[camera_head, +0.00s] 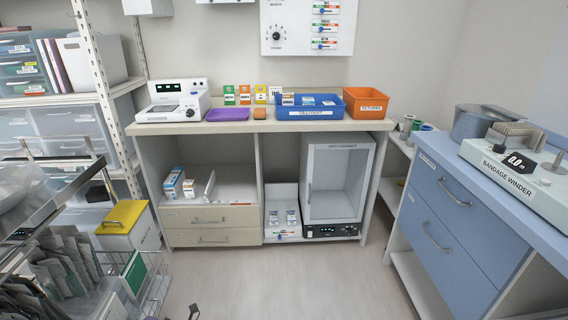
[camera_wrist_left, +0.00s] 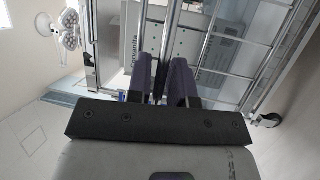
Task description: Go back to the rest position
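My left gripper (camera_wrist_left: 164,72) shows in the left wrist view as two dark purple fingers on a black bar. A narrow gap lies between the fingers and nothing is held in it; metal rails show behind. A small dark piece (camera_head: 193,312) shows at the bottom edge of the head view; I cannot tell which part it is. My right gripper is not in view. The task names no other object.
A counter (camera_head: 345,126) ahead holds a blue tray (camera_head: 310,113), a purple tray (camera_head: 227,114), an orange bin (camera_head: 366,103) and a white device (camera_head: 176,100). A wire cart stands left, a blue drawer cabinet (camera_head: 450,214) right. The floor (camera_head: 290,280) between is clear.

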